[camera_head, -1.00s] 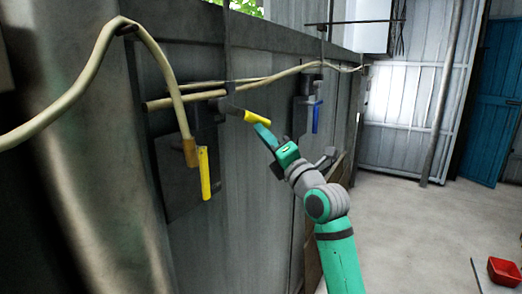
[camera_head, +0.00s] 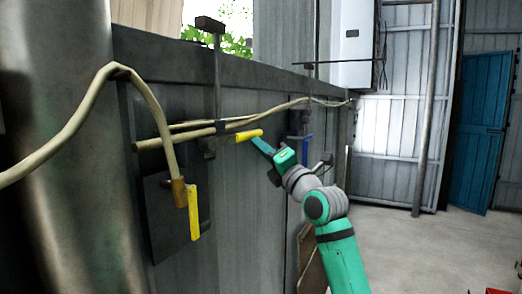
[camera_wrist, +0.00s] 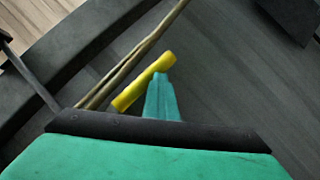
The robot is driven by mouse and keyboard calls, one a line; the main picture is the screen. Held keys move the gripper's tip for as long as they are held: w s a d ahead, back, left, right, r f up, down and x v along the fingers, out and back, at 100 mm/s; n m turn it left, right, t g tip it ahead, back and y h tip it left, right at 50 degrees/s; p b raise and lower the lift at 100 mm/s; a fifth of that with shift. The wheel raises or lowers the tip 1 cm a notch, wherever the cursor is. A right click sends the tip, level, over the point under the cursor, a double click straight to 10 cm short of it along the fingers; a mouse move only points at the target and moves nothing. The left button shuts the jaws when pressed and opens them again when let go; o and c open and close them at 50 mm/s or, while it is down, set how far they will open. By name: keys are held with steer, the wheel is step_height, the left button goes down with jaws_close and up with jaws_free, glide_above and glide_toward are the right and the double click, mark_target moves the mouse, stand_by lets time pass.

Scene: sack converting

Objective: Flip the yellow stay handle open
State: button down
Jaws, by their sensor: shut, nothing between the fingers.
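One yellow handle (camera_head: 249,136) sticks out sideways from a dark fitting on the grey wall, nearly level. A second yellow handle (camera_head: 194,212) hangs vertically, lower left, by the hose end. I cannot tell from labels which is the stay handle. My gripper (camera_head: 261,144) is shut and empty, its fingertips at the free right end of the level handle. In the wrist view the yellow handle (camera_wrist: 137,88) lies slantwise beside the teal fingertips (camera_wrist: 162,80). They look very close; contact is not certain.
A cream hose (camera_head: 75,120) loops over the wall at left, and pipes (camera_head: 180,136) run behind the handle. A blue handle (camera_head: 304,152) is on the wall behind my gripper. A tall dark rod (camera_head: 218,75) rises above the fitting. Open floor (camera_head: 420,245) lies at right.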

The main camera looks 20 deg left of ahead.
steer(key=shift+s+a, duration=0.1)
steer(key=shift+a, duration=0.35)
steer(key=s+d+f, duration=0.1)
steer(key=d+f, duration=0.8)
steer(key=shift+s+d+f, duration=0.2)
steer(key=shift+s+d, duration=0.15)
steer(key=shift+s, duration=0.05)
